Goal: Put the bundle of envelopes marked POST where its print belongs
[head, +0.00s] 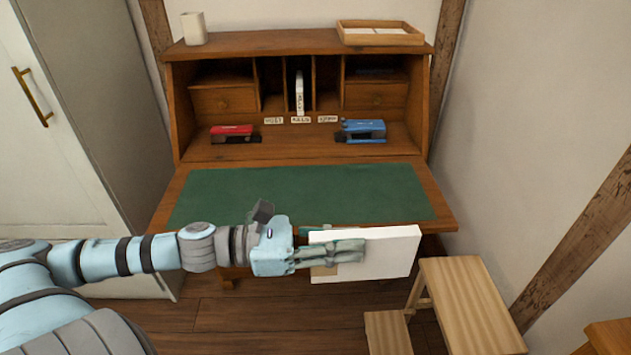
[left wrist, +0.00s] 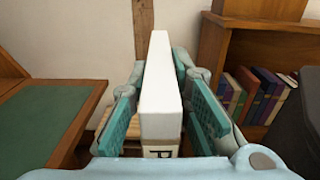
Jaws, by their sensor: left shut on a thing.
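My left gripper (head: 350,250) is shut on a white bundle of envelopes (head: 390,252) and holds it out in front of the desk's front edge. In the left wrist view the bundle (left wrist: 160,75) stands on edge between the finger pads, with a tan band showing a letter P at its near end. The writing desk (head: 440,205) has narrow upright slots at its back. Small labels sit below them: the left label (head: 273,121) seems to read POST, the middle label (head: 300,120) seems to read BILLS, and the right label (head: 327,119) is unclear. My right gripper is out of view.
Another white bundle (head: 299,92) stands in the middle slot. A red stapler (head: 232,132) and a blue stapler (head: 362,129) lie before the slots. The green desk mat (head: 300,192) is clear. A wooden step stool (head: 465,295) stands front right. A bookcase (left wrist: 213,60) shows in the left wrist view.

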